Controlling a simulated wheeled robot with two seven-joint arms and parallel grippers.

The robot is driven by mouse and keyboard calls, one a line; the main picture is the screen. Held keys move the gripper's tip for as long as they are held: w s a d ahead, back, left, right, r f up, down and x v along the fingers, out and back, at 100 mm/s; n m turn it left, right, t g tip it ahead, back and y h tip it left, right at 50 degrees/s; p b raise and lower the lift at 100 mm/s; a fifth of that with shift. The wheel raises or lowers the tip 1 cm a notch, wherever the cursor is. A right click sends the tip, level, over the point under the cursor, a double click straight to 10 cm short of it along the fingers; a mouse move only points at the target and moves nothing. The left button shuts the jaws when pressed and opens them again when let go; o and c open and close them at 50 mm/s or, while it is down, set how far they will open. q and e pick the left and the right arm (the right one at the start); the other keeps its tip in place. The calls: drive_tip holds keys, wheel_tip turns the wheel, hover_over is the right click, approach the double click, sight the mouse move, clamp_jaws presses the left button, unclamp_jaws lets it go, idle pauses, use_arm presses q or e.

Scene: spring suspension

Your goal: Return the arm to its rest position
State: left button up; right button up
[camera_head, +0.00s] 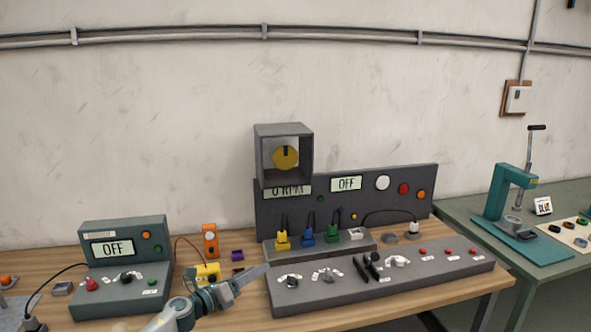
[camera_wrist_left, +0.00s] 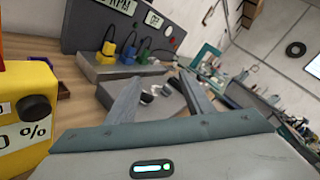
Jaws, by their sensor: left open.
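My left gripper (camera_head: 243,284) comes in from the bottom of the head view, over the wooden table, just left of the long dark control panel. In the left wrist view its two fingers (camera_wrist_left: 160,92) are spread apart with nothing held between them. My right gripper does not show in either view.
A control box reading OFF (camera_head: 123,272) stands at left. A yellow device (camera_head: 207,272) sits close behind my left arm; it fills the left of the wrist view (camera_wrist_left: 30,115). The long control panel (camera_head: 430,274) and a tall panel (camera_head: 340,215) occupy the right. A teal press (camera_head: 508,200) stands on another table.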

use_arm(q)
drive_tip(key=s+a+f+n+g+y, duration=0.1)
drive_tip(key=s+a+f+n+y, duration=0.25)
drive_tip(key=s+f+n, duration=0.45)
drive_tip(key=s+a+f+n+y, duration=0.25)
drive_tip(key=s+n+y, duration=0.25)
drive_tip(key=s+n, duration=0.55)
drive_tip(key=s+a+f+n+g+y, duration=0.1)
drive_tip(key=s+a+f+n+y, duration=0.25)
drive_tip(key=s+f+n, duration=0.45)
drive_tip(key=s+f+n+g, duration=0.1)
drive_tip(key=s+n+g, duration=0.75)
drive_tip(key=s, duration=2.35)
drive_tip(key=s+d+f+b+x, duration=0.1)
drive_tip(key=s+b+x, duration=0.25)
drive_tip(key=x, duration=1.15)
drive_tip(key=s+f+b+x, duration=0.15)
drive_tip(key=s+x, duration=0.25)
drive_tip(key=x, duration=1.2)
drive_tip(key=s+a+f+b, duration=0.1)
drive_tip(key=s+f+b, duration=0.1)
drive_tip(key=s+f, duration=0.7)
drive_tip(key=s+a+f+g+b, duration=0.1)
drive_tip(key=s+a+f+b, duration=0.1)
drive_tip(key=s+f, duration=0.6)
wheel_tip(320, 180, down, 6)
drive_tip(key=shift+s+a+f+m+h+b, duration=0.1)
drive_tip(key=shift+s+a+m+h+b, duration=0.15)
drive_tip(key=shift+s+b, duration=0.2)
